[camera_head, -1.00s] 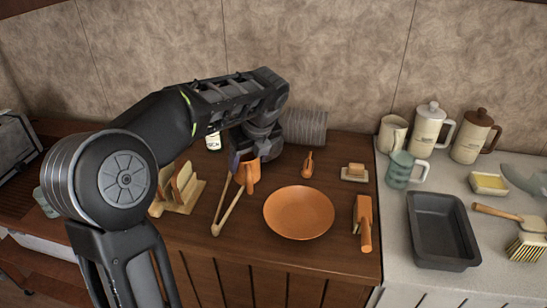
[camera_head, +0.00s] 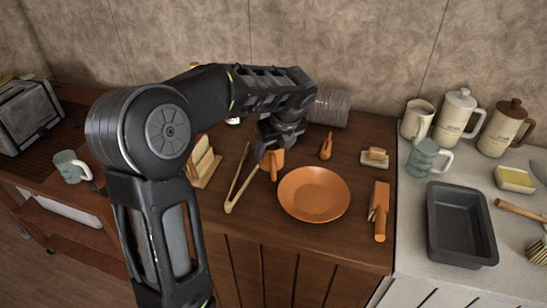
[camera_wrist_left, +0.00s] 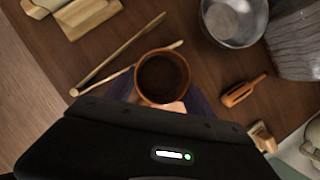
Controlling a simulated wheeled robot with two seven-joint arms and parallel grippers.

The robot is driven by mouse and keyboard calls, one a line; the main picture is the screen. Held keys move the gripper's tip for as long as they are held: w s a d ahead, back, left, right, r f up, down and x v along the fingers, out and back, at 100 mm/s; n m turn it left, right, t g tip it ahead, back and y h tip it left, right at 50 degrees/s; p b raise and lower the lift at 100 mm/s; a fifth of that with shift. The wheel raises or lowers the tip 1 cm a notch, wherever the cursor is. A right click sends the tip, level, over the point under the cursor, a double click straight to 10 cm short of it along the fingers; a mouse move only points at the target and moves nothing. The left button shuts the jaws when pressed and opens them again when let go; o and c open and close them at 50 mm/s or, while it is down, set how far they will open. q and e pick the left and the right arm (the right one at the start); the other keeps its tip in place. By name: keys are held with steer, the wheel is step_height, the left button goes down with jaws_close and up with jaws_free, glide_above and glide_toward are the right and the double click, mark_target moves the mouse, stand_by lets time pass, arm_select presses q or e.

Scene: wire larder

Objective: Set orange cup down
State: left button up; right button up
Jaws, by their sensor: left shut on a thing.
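The orange cup (camera_head: 271,166) is in my left gripper (camera_head: 264,148), above or on the brown wooden counter behind the orange plate (camera_head: 314,193). In the left wrist view the cup (camera_wrist_left: 163,78) shows from above, its round opening dark inside, with my left gripper (camera_wrist_left: 166,104) shut on its near side. Wooden tongs (camera_head: 238,184) lie just left of the cup. I cannot tell whether the cup's base touches the counter. My right gripper is not in view.
A small orange scoop (camera_head: 326,146) lies right of the cup. A wooden rack (camera_head: 204,165) stands to the left. A ridged grey cylinder (camera_head: 329,106) and a metal bowl (camera_wrist_left: 235,20) are behind. Counter shows bare between the cup and the scoop.

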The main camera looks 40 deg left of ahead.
arm_select(q)
steer(key=shift+f, duration=0.2)
steer(key=shift+f, duration=1.8)
steer(key=shift+f, duration=0.15)
steer(key=o, duration=1.7)
steer(key=v, duration=1.2)
steer(key=shift+c, duration=0.6)
